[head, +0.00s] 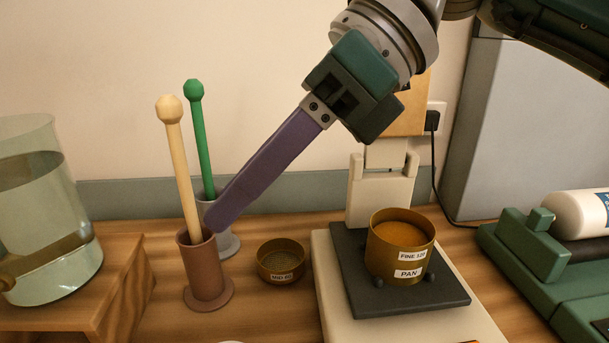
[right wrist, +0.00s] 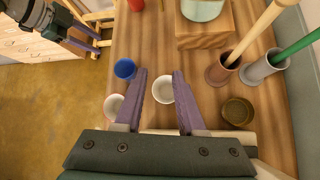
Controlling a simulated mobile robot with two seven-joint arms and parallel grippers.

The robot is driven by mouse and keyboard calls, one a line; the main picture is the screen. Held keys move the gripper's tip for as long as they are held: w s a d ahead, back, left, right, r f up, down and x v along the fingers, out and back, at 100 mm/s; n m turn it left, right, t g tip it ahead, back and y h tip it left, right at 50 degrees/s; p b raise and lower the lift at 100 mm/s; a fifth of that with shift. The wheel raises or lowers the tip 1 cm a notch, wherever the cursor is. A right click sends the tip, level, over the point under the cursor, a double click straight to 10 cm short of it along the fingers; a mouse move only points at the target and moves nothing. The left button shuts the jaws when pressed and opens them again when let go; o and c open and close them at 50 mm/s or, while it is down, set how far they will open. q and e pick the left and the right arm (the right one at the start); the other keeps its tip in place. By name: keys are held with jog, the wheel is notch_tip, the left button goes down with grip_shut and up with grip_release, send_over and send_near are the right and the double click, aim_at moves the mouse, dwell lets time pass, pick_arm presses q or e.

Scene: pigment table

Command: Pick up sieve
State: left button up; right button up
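A small brass sieve (head: 282,262) labelled MID 60 sits on the wooden table; it shows again in the right wrist view (right wrist: 238,111), right of the fingers. A second brass sieve (head: 399,236) labelled FINE 120 sits on the brass pan (head: 408,273), with orange powder inside, on the scale's dark plate. My right gripper (head: 212,222) has purple fingers and is in the air, left of and above the MID 60 sieve. In the right wrist view its fingers (right wrist: 159,75) are spread and empty. My left gripper (right wrist: 88,32) is far off at upper left, its fingers apart.
A brown holder (head: 206,268) with a cream pestle and a grey holder (head: 228,242) with a green pestle stand close by. A glass jar (head: 45,220) is on a wooden block at left. The scale (head: 328,270) stands right of the sieve. White (right wrist: 163,89) and blue (right wrist: 125,69) bowls lie beyond.

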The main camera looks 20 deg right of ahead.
jog(key=w+d+f+h, duration=0.2)
jog(key=d+h, duration=0.2)
jog(key=d, duration=0.3)
jog(key=h, duration=0.5)
send_near(412, 238)
jog(key=shift+g, duration=0.4)
jog(key=s+a, duration=0.2)
jog(key=a, duration=0.1)
jog(key=shift+s+f, duration=0.35)
jog(key=shift+s, duration=0.05)
jog(key=f, duration=0.2)
jog(key=f+p, duration=0.1)
jog(key=f, duration=0.2)
jog(key=shift+a+f, duration=0.25)
jog(key=shift+f, duration=0.1)
grip_shut()
